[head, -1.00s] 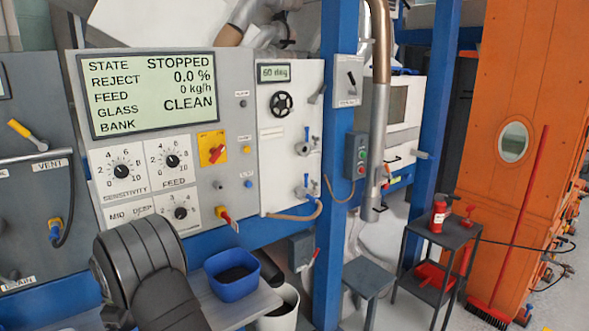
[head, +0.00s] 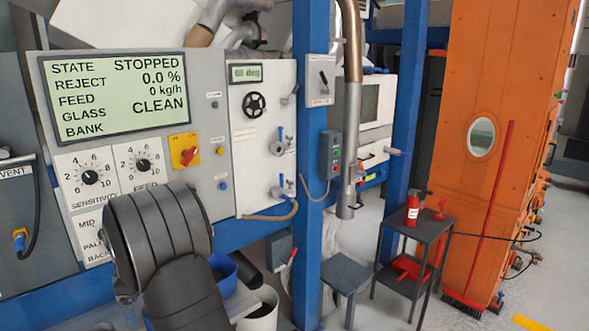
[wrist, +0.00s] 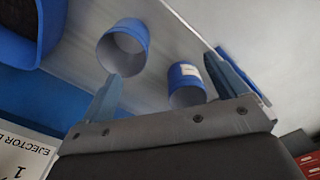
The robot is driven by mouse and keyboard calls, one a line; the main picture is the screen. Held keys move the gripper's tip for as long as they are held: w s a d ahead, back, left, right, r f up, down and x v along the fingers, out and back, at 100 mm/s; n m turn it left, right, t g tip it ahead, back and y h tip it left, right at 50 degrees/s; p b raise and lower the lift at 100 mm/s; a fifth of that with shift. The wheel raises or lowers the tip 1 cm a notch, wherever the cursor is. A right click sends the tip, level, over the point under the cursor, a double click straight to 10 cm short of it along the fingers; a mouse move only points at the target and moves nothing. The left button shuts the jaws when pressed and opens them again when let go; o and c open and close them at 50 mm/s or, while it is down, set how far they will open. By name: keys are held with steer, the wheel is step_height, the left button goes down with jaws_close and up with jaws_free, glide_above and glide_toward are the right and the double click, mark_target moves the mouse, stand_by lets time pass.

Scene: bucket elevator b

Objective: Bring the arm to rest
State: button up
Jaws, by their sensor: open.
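My gripper (wrist: 162,64) shows in the wrist view with its two blue-grey fingers spread wide apart. It is open, and nothing is held between the fingers. Two blue cups lie beyond the fingers on a grey surface (wrist: 185,45): one blue cup (wrist: 124,46) near the left finger, the other blue cup (wrist: 187,84) between the fingers and nearer the right one. Whether either finger touches a cup I cannot tell. In the head view my dark arm rises at the lower left; the gripper itself is hidden there.
A blue tub (head: 222,270) is partly hidden behind my arm, beside a white bucket (head: 262,312). The control panel (head: 205,110) stands behind the arm, reading STOPPED and CLEAN. A blue post (head: 308,200), a grey stool (head: 345,273) and a dark stand (head: 428,228) are to the right.

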steer(key=w+d+m, duration=0.6)
steer(key=d, duration=0.6)
steer(key=w+d+m, duration=0.7)
steer(key=d, duration=0.6)
steer(key=w+d+m, duration=0.6)
steer(key=d, duration=0.6)
steer(key=shift+w+d+f, duration=0.15)
steer(key=shift+d+f, duration=0.05)
steer(key=shift+f, duration=0.1)
steer(key=shift+m, duration=0.3)
steer(key=s+a+n, duration=0.3)
steer(key=a+n, duration=0.1)
steer(key=a, duration=0.4)
steer(key=s+a+n, duration=0.3)
steer(key=s+a, duration=0.1)
steer(key=a, duration=0.5)
steer(key=shift+s+n, duration=0.3)
steer(key=shift+n, duration=0.1)
